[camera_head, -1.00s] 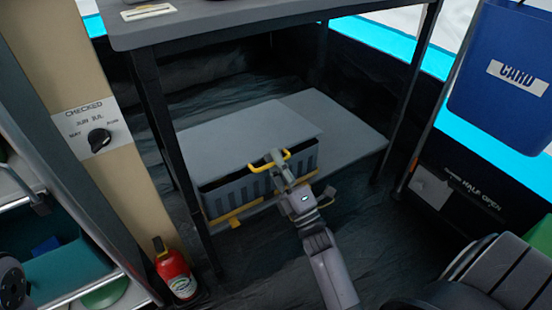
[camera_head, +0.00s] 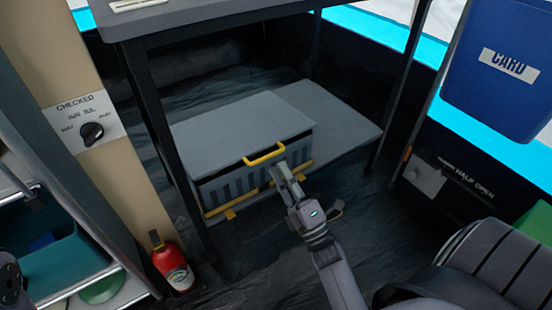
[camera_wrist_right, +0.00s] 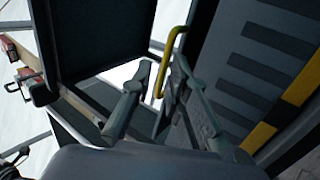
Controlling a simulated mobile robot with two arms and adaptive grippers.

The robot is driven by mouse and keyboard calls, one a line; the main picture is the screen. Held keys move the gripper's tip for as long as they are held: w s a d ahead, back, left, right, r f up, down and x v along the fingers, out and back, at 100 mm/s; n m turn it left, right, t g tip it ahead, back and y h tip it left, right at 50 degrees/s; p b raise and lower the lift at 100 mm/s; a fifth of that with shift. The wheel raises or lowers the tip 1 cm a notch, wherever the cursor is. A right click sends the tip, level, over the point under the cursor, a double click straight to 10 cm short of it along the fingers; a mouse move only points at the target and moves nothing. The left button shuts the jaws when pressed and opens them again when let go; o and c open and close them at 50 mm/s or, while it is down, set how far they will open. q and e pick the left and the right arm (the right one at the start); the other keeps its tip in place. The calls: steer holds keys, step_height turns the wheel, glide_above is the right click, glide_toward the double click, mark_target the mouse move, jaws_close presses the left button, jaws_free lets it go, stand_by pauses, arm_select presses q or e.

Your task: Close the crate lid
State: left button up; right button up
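The crate (camera_head: 240,184) is a grey ribbed box with yellow trim under the table. Its flat grey lid (camera_head: 225,132) lies over the top, with a dark gap along the front edge, so it looks slightly raised there. A yellow handle (camera_head: 265,154) sits at the lid's front edge and also shows in the right wrist view (camera_wrist_right: 171,62). My right gripper (camera_head: 284,172) is in front of the crate, just below and right of the handle, and looks apart from it. In the right wrist view its fingers (camera_wrist_right: 160,78) are spread and empty.
The crate stands on a low grey board (camera_head: 345,125) between table legs (camera_head: 158,125). A red fire extinguisher (camera_head: 172,264) stands at the left. A blue bin marked CARD (camera_head: 500,85) hangs at the right.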

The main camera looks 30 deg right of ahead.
steer(key=shift+s+f, duration=0.35)
steer(key=shift+s, duration=0.3)
